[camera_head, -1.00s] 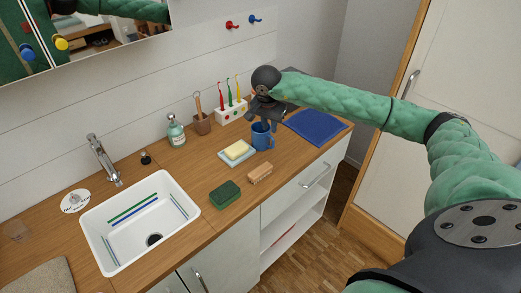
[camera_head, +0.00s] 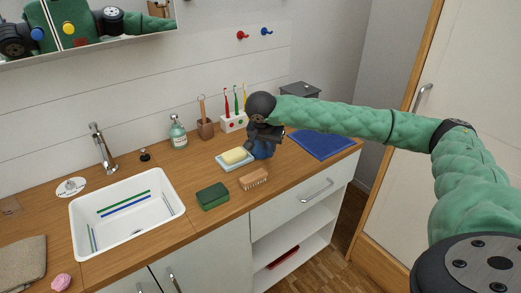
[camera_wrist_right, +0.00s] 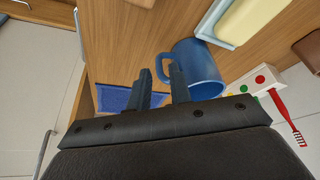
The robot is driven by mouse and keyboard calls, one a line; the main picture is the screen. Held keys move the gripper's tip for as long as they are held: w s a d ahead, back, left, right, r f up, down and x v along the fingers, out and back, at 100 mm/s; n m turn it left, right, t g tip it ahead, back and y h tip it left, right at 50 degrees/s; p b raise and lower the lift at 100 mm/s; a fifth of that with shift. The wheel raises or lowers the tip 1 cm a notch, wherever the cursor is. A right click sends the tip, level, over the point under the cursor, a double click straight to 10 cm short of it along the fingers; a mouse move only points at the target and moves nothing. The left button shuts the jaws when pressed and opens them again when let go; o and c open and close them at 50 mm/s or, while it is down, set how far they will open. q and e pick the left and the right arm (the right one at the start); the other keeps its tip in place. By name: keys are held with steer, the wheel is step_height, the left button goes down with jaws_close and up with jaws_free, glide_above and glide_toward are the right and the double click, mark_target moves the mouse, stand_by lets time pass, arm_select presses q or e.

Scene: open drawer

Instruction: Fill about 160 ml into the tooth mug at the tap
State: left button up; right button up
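The blue tooth mug (camera_head: 264,150) stands upright on the wooden counter, partly hidden by my right gripper (camera_head: 262,138) in the head view. In the right wrist view the mug (camera_wrist_right: 197,66) lies just beyond the fingertips, with its handle (camera_wrist_right: 164,66) close to the gap between them. My right gripper (camera_wrist_right: 160,78) is open, its two fingers apart. I cannot tell whether a finger touches the handle. The tap (camera_head: 102,148) stands behind the white sink (camera_head: 76,222) on the left. My left gripper is not in view.
A soap dish (camera_head: 236,166) with yellow soap, a brush (camera_head: 254,179) and a green sponge (camera_head: 212,196) lie left of the mug. A toothbrush holder (camera_head: 233,123) and a soap bottle (camera_head: 178,134) stand behind. A blue cloth (camera_head: 322,144) lies to the right.

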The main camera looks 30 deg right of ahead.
mark_target(272, 156)
steer(key=shift+p+x, duration=0.35)
steer(key=shift+x, duration=0.85)
steer(key=shift+d+f, duration=0.2)
steer(key=shift+f, duration=0.05)
steer(key=shift+p+x, duration=0.9)
steer(key=shift+x, duration=0.95)
steer(key=shift+d+f, duration=0.1)
steer(key=shift+f, duration=0.3)
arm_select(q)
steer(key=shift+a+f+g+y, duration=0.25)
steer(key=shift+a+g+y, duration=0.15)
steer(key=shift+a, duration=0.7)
arm_select(e)
jaws_close()
